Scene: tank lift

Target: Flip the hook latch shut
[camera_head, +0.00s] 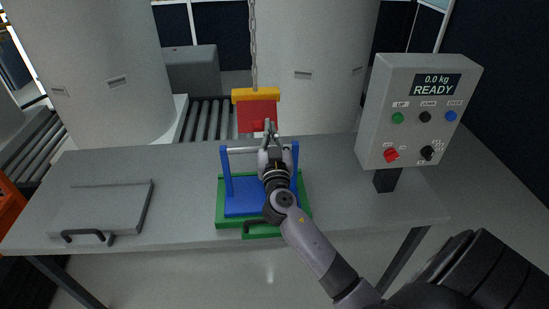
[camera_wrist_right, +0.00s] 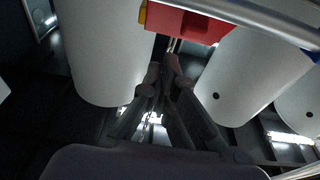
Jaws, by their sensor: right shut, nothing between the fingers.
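The hook block (camera_head: 258,112), red with a yellow top, hangs on a chain (camera_head: 253,45) above the table. Its red body also shows at the top of the right wrist view (camera_wrist_right: 190,20). I cannot make out the latch or whether it is open. My right gripper (camera_head: 268,126) is shut and empty, its fingertips at the lower front of the red block. In the right wrist view the fingertips (camera_wrist_right: 168,66) are just below the red part; I cannot tell if they touch it. The arm hides part of the block's lower side. My left gripper is not in view.
Below the hook, a blue frame (camera_head: 229,178) with a metal crossbar (camera_head: 240,149) stands on a green base (camera_head: 225,215). A grey lid (camera_head: 105,208) with a black handle lies at left on the table (camera_head: 180,175). A control box (camera_head: 415,115) reading READY stands at right.

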